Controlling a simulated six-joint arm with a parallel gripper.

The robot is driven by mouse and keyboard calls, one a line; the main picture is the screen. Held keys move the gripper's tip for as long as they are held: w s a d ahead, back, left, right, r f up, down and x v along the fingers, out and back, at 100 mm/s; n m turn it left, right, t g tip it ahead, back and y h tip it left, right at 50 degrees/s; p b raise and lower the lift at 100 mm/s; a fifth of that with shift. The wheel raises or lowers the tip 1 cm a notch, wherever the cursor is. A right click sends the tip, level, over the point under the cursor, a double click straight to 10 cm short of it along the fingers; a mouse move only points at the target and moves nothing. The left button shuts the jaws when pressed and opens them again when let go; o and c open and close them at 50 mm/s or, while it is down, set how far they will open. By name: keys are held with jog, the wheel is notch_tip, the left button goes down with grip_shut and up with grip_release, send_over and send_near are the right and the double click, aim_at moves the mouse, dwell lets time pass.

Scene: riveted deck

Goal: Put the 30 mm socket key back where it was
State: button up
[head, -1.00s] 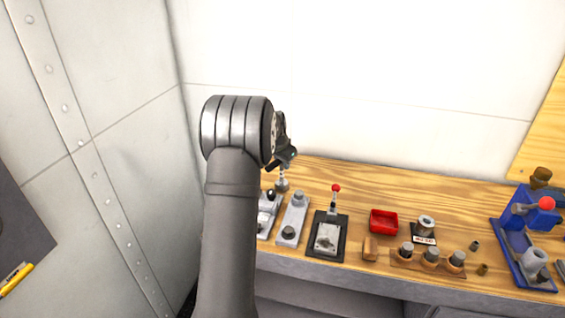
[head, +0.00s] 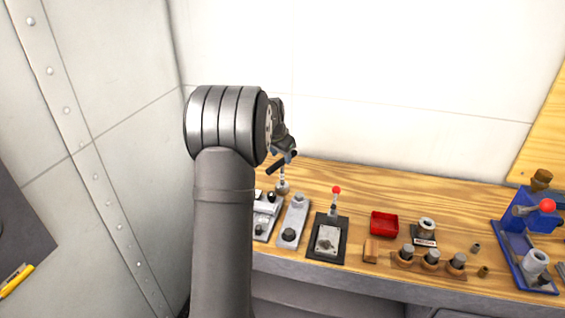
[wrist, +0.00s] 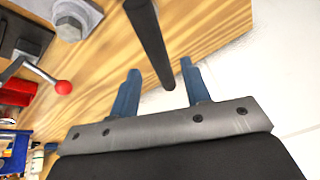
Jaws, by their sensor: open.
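The socket key (head: 281,162) stands at the back left of the bench in the head view, its dark crossbar on top and a grey foot (head: 282,188) below. I cannot read its size. In the wrist view its black bar (wrist: 150,40) runs from the top edge to between my two blue fingers. My gripper (head: 289,153) is just above and beside the crossbar in the head view. In the wrist view my gripper (wrist: 160,67) is open, with gaps beside the bar. What the key's lower end sits on is partly hidden by my arm.
Grey fixtures (head: 293,221) and a black-based lever with a red knob (head: 336,190) stand right of the key. Further right are a red tray (head: 384,223), a wooden rack of sockets (head: 428,262) and a blue fixture (head: 522,240). The white wall is close behind.

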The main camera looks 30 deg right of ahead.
aim_at(283, 158)
jog(key=v, duration=0.6)
jog(key=x, duration=1.2)
notch_tip(283, 158, up, 3)
jog(key=shift+f, duration=0.1)
jog(key=shift+r, duration=0.55)
jog(key=shift+f, duration=0.15)
